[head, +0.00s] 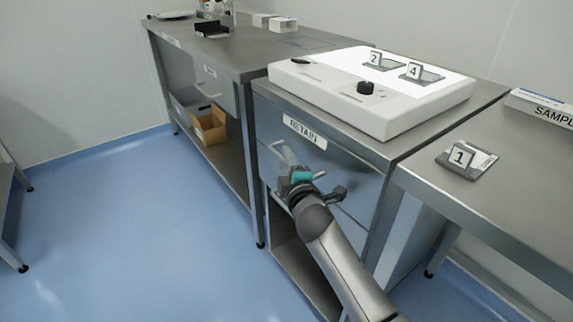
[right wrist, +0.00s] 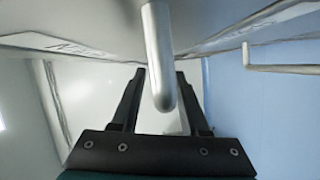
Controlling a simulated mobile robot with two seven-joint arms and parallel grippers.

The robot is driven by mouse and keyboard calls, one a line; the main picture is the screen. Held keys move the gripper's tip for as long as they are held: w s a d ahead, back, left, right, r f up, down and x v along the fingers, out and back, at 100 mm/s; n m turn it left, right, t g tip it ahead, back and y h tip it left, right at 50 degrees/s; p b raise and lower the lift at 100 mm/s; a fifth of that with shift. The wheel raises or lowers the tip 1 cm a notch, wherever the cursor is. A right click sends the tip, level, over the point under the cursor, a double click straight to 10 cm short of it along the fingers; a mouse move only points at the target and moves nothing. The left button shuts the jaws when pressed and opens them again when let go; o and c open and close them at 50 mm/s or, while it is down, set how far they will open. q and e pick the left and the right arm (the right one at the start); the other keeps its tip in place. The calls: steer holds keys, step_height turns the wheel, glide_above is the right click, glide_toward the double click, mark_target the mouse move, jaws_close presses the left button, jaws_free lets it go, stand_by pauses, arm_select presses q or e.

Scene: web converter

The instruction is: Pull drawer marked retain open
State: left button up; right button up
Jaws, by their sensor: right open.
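The drawer (head: 345,180) with the label RETAIN (head: 305,131) is in the cabinet under the white light box, and its front looks flush with the cabinet. Its bar handle (head: 320,175) is partly hidden by my right gripper (head: 292,170). In the right wrist view the silver handle (right wrist: 160,60) runs between the two black fingers of my right gripper (right wrist: 161,75). The fingers are open, with a gap on both sides of the bar. My left gripper is not in view.
A white light box (head: 330,98) with number cards 2 and 4 stands on the cabinet. A steel table with another drawer (head: 212,82) is at the left, with a cardboard box (head: 210,128) on its shelf. Blue floor (head: 130,220) before the cabinet is clear.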

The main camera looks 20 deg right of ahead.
steer(key=shift+w, duration=0.1)
steer(key=shift+c, duration=0.3)
jaws_close()
stand_by(1.1)
